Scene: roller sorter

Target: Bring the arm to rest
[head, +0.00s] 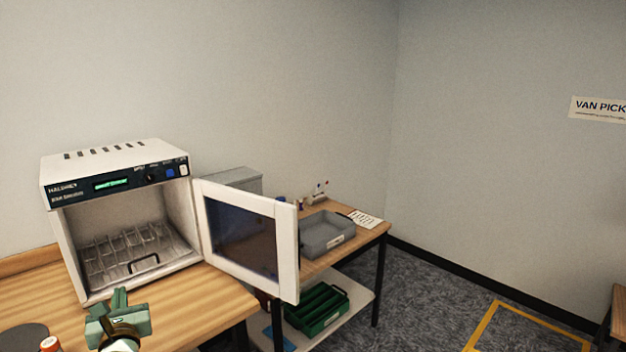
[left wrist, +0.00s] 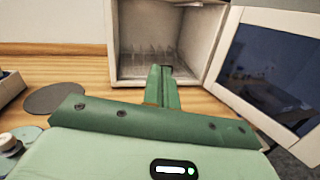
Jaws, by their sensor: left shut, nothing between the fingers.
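My left gripper (head: 120,297) is green and shows at the bottom left of the head view, in front of the open incubator. In the left wrist view its fingers (left wrist: 163,78) are together with nothing between them, pointing towards the incubator opening. The white incubator (head: 115,157) stands on the wooden bench, and it also shows in the left wrist view (left wrist: 120,60). Its door (head: 287,250) is swung open to the right. A wire rack (head: 135,252) with a dark handle sits inside. My right gripper is in neither view.
A grey tray (head: 325,240) and a paper sheet (head: 365,218) lie on the far table. A green crate (head: 318,310) is on its lower shelf. A dark disc (left wrist: 55,98) and an orange-and-white bottle (head: 50,345) are at the bench's left.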

